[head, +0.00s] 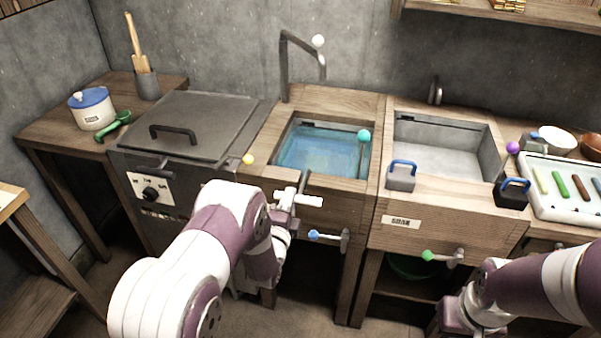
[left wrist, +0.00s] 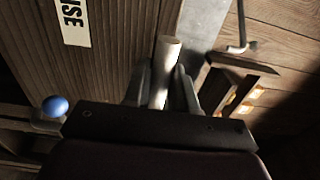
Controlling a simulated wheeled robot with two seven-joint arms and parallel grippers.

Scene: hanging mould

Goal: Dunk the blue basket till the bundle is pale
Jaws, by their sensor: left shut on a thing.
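My left gripper (head: 288,198) is at the front edge of the basin of blue water (head: 308,150). It is shut on a pale round rod (left wrist: 166,62), which stands between its fingers in the left wrist view. What the rod belongs to is unclear. No blue basket or bundle can be made out in either view. My right gripper (head: 462,312) is low at the right, in front of the cabinet, and its fingers cannot be made out.
A pale empty sink (head: 440,160) lies right of the water. Two blue-handled blocks, grey (head: 401,180) and black (head: 511,195), stand along its front. A lidded metal box (head: 190,125) is left. A tap (head: 284,70) rises behind the water.

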